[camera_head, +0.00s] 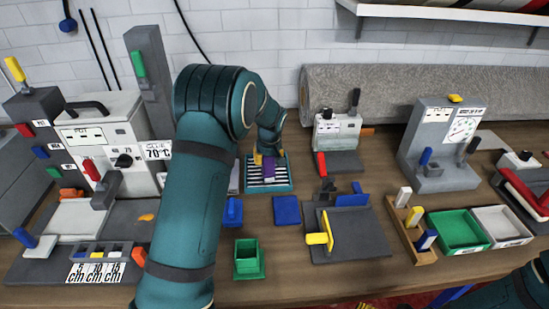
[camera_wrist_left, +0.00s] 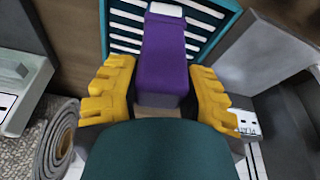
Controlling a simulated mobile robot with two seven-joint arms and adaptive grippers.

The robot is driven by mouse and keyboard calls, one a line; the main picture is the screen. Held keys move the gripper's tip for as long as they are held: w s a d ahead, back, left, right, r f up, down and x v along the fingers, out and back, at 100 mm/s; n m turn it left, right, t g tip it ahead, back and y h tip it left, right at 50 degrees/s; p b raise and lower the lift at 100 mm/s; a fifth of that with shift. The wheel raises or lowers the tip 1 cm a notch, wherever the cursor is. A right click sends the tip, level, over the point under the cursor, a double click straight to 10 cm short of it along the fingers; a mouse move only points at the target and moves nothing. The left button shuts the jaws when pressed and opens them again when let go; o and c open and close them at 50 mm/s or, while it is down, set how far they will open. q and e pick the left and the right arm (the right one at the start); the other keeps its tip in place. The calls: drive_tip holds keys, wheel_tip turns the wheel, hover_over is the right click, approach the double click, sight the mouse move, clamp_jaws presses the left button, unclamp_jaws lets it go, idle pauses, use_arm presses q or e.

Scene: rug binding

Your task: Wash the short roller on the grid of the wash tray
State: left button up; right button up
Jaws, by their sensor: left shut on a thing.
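The wash tray (camera_head: 282,184) is a teal tray with a black and white slatted grid, at the middle of the bench. The grid (camera_wrist_left: 122,30) also fills the top of the left wrist view. My left gripper (camera_head: 264,160) is over the tray, with yellow fingers (camera_wrist_left: 160,92) closed on both sides of a purple body. I take this to be the short roller (camera_wrist_left: 164,55); its purple part also shows in the head view (camera_head: 269,170). A white end lies over the grid; I cannot tell whether it touches. My right gripper is out of view.
A blue pad (camera_head: 287,210) and a green square holder (camera_head: 248,260) stand in front of the tray. A grey device (camera_head: 337,135) stands to the right, before a rolled grey rug (camera_head: 400,85). Green (camera_head: 458,230) and white bins are farther right.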

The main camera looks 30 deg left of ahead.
use_arm(q)
drive_tip(key=shift+a, duration=0.1)
drive_tip(key=shift+f+b, duration=0.1)
drive_tip(key=shift+b, duration=0.25)
drive_tip(key=shift+s+a+r, duration=0.15)
drive_tip(key=shift+a+r, duration=0.05)
drive_tip(key=w+d, duration=0.1)
drive_tip(key=d, duration=0.1)
drive_tip(key=w+d, duration=0.1)
drive_tip(key=shift+w+d+f, duration=0.1)
drive_tip(key=shift+d+f, duration=0.05)
drive_tip(key=shift+d, duration=0.2)
idle(3.5)
